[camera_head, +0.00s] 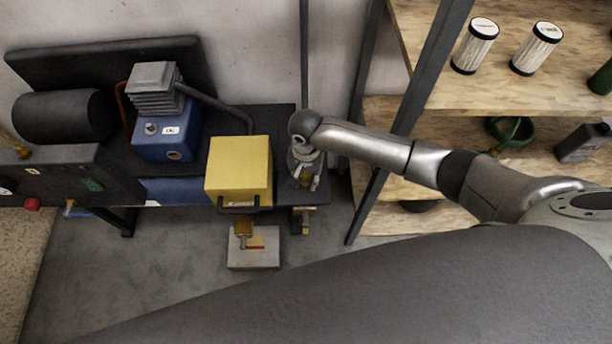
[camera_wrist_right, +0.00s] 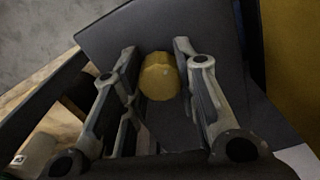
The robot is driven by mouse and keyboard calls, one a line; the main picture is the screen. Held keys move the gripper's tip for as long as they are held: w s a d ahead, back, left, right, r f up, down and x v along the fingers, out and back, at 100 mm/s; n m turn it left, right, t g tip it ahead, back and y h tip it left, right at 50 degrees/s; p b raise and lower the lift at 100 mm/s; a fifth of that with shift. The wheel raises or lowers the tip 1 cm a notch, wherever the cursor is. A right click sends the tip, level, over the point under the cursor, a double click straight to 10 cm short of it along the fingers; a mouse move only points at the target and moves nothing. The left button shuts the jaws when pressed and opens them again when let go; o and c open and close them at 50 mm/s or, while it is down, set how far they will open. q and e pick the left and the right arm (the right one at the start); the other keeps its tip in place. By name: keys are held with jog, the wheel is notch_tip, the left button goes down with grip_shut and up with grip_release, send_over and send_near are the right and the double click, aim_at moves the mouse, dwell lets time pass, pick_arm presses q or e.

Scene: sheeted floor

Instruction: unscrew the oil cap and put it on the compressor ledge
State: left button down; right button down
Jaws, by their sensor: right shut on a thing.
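My right gripper (camera_head: 303,178) is low over the right end of the dark compressor ledge (camera_head: 268,119), just right of a yellow box. In the right wrist view its fingers (camera_wrist_right: 158,72) are shut on a round, yellowish cap (camera_wrist_right: 160,80), taken to be the oil cap. The dark flat ledge (camera_wrist_right: 205,60) lies behind and under the cap there. I cannot tell whether the cap touches it. In the head view the gripper hides the cap. The blue compressor block (camera_head: 165,135), with a small label and a grey knob on top, stands at left. My left gripper is not in view.
The yellow box (camera_head: 238,165) stands close left of the right gripper. A dark post and wooden shelves (camera_head: 520,85) with white filters (camera_head: 475,46) stand at right.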

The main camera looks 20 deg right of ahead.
jog(key=shift+f, duration=0.5)
dwell(0.3)
jog(key=c, duration=1.1)
grip_release()
jog(key=shift+o, duration=0.2)
notch_tip(320, 180, up, 12)
jog(key=shift+s+a, duration=0.1)
